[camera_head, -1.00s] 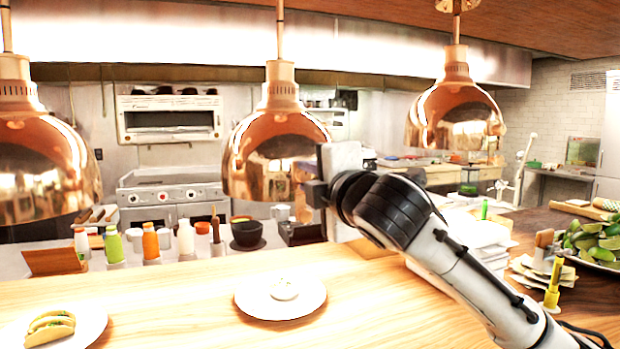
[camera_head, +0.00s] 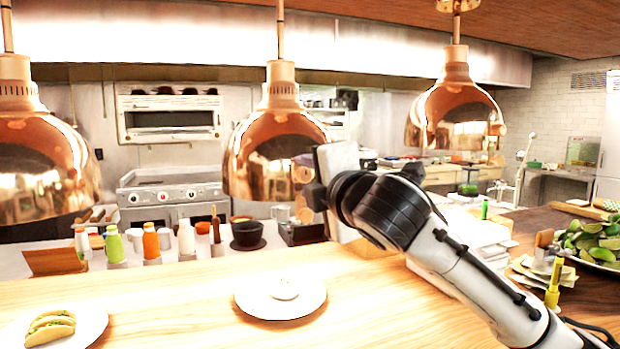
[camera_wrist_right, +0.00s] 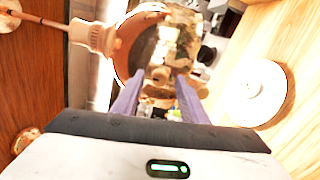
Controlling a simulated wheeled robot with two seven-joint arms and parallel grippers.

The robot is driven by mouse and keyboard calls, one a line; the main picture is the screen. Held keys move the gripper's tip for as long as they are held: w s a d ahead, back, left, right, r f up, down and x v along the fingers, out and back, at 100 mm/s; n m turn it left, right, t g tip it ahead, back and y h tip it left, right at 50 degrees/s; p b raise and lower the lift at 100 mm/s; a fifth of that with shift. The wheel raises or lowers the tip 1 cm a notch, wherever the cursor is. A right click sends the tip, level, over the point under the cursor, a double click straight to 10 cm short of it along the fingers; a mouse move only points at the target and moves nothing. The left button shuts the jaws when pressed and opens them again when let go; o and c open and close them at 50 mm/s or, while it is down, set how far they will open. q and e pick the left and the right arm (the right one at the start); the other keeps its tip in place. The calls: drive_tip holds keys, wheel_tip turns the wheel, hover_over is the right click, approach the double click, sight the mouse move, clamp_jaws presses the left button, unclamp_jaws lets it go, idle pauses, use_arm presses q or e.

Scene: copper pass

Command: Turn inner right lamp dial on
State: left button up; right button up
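Three copper heat lamps hang over the counter: a left lamp (camera_head: 40,165), a middle lamp (camera_head: 262,150) and a right lamp (camera_head: 455,115). My right gripper (camera_head: 310,183) is at the right edge of the middle lamp in the head view; its fingers are mostly hidden there. In the right wrist view its two fingers (camera_wrist_right: 159,78) stand apart with no object clearly held between them. A copper lamp (camera_wrist_right: 125,48) shows just beyond the left finger; contact cannot be told. I cannot make out the lamp dial clearly in either view. My left gripper is not in view.
A white plate with a small bowl (camera_head: 262,308) and a taco plate (camera_head: 93,325) sit on the wooden counter (camera_head: 180,290). Several sauce bottles (camera_head: 151,242) stand behind it. A plate of limes (camera_head: 610,266) is at the right. The front counter between the plates is clear.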

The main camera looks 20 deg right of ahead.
drive_tip(key=s+b, duration=0.2)
drive_tip(key=s, duration=0.8)
drive_tip(key=shift+s+d+r, duration=0.15)
drive_tip(key=shift+s+d, duration=0.05)
